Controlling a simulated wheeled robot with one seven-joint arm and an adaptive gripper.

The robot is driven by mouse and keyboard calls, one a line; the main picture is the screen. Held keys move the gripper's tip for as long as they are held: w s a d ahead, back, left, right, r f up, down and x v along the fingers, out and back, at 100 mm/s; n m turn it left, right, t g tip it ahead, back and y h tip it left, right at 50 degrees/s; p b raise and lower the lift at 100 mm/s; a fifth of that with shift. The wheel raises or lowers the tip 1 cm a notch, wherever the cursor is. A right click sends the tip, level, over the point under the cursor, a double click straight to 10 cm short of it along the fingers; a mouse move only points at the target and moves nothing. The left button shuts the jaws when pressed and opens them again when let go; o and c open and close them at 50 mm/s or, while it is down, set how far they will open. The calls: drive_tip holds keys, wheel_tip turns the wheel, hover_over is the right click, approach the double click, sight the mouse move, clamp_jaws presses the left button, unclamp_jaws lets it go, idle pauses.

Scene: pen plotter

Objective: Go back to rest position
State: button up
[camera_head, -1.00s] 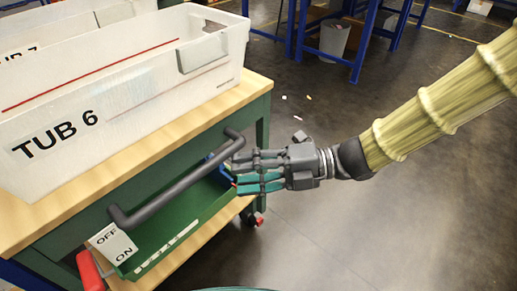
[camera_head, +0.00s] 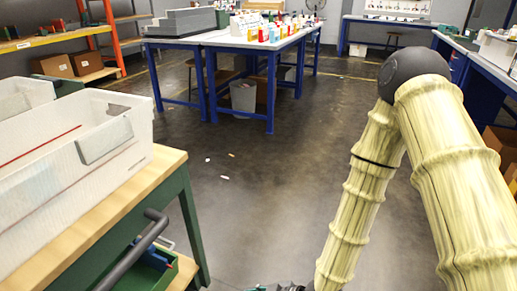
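My gripper (camera_head: 278,287) shows only as a sliver at the bottom edge, below the end of my arm. Its fingers are cut off by the frame, so their state is hidden. My arm rises from the lower middle to a dark elbow and comes down again on the right. The gripper is to the right of the wooden-topped green cart (camera_head: 110,212) and apart from its dark handle (camera_head: 135,250).
A white tub (camera_head: 60,185) stands on the cart at left, with a green drawer (camera_head: 150,277) under the handle. Blue-legged tables (camera_head: 270,85) stand at the back, with a grey bin (camera_head: 243,97) beneath. Shelves are at left. The middle floor is clear, with small scraps (camera_head: 223,177).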

drive_tip(key=s+d+f+m+g+h, duration=0.2)
drive_tip(key=s+d+f+m+h, duration=0.3)
drive_tip(key=s+d+f+m, duration=0.5)
drive_tip(key=s+d+f+m+g+h, duration=0.1)
drive_tip(key=s+d+f+m+h, duration=0.45)
drive_tip(key=d, duration=0.95)
wheel_tip(320, 180, up, 29)
drive_tip(key=s+n+p, duration=0.1)
drive_tip(key=p, duration=2.9)
drive_tip(key=shift+s+a+y, duration=0.15)
drive_tip(key=shift+a+y, duration=0.2)
drive_tip(key=shift+y, duration=0.1)
